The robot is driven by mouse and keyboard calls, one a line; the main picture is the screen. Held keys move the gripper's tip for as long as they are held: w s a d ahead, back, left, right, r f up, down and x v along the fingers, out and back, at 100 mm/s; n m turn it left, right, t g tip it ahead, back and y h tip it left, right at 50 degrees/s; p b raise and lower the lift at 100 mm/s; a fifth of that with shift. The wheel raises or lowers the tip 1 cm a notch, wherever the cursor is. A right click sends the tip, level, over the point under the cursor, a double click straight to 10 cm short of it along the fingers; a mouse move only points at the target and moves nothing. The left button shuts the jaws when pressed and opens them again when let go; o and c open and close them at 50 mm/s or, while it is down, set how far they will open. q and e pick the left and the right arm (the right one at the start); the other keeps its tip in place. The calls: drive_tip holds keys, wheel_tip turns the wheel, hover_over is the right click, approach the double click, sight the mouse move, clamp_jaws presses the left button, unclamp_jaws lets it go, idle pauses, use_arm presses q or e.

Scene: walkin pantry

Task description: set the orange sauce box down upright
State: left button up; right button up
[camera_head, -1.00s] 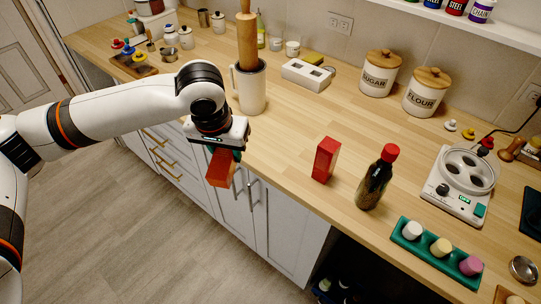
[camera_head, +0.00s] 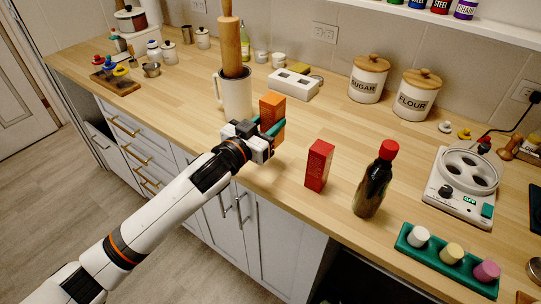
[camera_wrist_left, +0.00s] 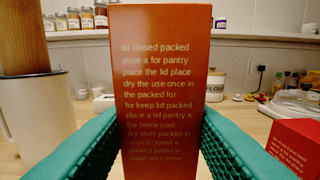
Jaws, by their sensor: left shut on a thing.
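The orange sauce box (camera_head: 271,108) is in my left gripper (camera_head: 269,130), near the counter's front edge. In the left wrist view the orange box (camera_wrist_left: 162,60) stands upright between the green finger pads (camera_wrist_left: 160,145), which press on both sides. Its printed face is toward the wrist camera. Its lower end is hidden by the gripper in the head view, so I cannot tell whether it touches the counter. My right gripper is not in view.
A red box (camera_head: 319,165) stands to the right, with a dark red-capped bottle (camera_head: 373,185) beyond it. A white mug (camera_head: 236,100) with a rolling pin (camera_head: 230,45) stands close behind on the left. Bare wooden counter (camera_head: 330,120) lies behind the red box.

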use_arm(q)
drive_tip(key=shift+f, duration=3.6)
drive_tip(key=shift+f, duration=0.15)
drive_tip(key=o, duration=1.1)
